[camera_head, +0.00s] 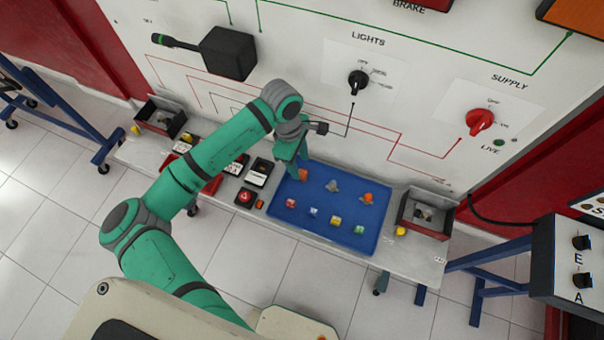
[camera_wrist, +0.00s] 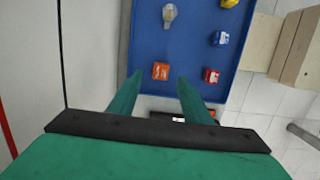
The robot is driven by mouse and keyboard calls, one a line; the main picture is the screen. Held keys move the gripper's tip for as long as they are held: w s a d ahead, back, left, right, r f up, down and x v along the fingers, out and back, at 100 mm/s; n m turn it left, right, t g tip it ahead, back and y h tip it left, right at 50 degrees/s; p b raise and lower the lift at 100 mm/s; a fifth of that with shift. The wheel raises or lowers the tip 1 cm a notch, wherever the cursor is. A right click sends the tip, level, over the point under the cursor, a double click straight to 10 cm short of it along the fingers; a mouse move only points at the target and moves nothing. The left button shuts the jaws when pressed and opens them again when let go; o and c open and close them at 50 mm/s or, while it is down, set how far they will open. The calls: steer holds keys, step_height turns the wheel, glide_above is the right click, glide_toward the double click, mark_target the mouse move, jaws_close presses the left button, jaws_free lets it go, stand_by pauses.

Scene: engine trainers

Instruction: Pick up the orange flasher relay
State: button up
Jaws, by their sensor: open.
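The orange flasher relay (camera_head: 303,175) is a small orange block near the back left of the blue tray (camera_head: 270,208). In the wrist view the relay (camera_wrist: 161,71) lies on the blue surface, with white marks on its top. My gripper (camera_head: 297,165) is open and points down over that corner of the tray. In the wrist view its two green fingertips (camera_wrist: 160,76) show on either side of the relay, with a gap on each side. I cannot tell how high the tips are above the tray. Nothing is held.
A bulb (camera_head: 333,186) and another orange part (camera_head: 367,198) lie along the tray's back. An open box (camera_head: 425,215) stands right; the panel (camera_head: 390,90) rises behind.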

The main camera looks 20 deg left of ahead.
mark_target(302, 173)
steer(key=shift+s+d+f, duration=0.1)
steer(key=shift+d+f, duration=0.1)
steer(key=shift+f, duration=0.75)
steer(key=shift+d+f, duration=0.15)
steer(key=shift+f, duration=0.8)
jaws_close()
